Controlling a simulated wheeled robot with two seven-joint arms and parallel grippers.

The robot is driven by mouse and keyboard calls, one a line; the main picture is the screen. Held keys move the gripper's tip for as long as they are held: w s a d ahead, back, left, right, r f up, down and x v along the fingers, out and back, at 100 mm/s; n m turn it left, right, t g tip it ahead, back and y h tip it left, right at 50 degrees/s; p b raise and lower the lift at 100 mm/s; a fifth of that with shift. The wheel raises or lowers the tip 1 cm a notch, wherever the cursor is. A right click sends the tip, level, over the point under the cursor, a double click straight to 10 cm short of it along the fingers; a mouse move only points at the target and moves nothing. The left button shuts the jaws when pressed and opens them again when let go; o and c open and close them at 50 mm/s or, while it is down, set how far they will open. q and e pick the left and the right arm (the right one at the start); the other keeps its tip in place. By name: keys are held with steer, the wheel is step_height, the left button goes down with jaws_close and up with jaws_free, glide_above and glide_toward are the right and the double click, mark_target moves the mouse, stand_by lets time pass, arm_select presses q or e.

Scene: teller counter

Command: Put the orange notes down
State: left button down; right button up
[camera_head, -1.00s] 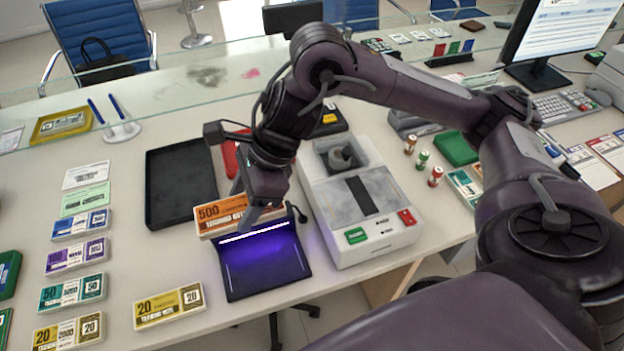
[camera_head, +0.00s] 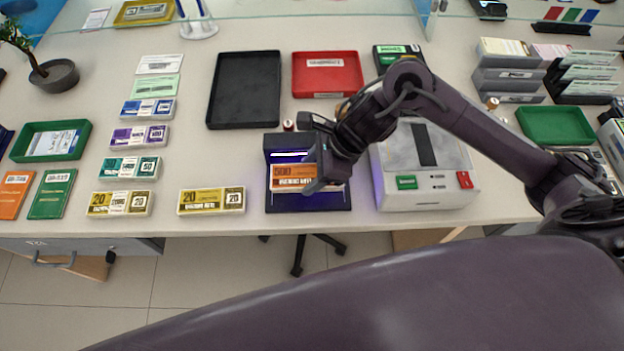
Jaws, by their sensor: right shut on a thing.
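The orange notes (camera_head: 290,176), a bundle marked 500, are at the black note checker (camera_head: 340,198) with its lit purple lamp. My right gripper (camera_head: 318,178) is shut on the right part of the bundle. The bundle is in front of the lamp slot and over the checker's flat plate. I cannot tell whether it touches the plate. My left gripper is not in view.
A grey counting machine (camera_head: 425,165) stands close on the right. A yellow 20 bundle (camera_head: 211,201) lies to the left, with several other bundles beyond. A black tray (camera_head: 244,90) and a red tray (camera_head: 327,74) lie behind. Bare counter shows left of the black tray.

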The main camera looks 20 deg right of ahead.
step_height(320, 180, down, 4)
steer(key=shift+f, duration=0.2)
steer(key=shift+f, duration=0.2)
steer(key=o, duration=1)
steer(key=shift+r, duration=0.1)
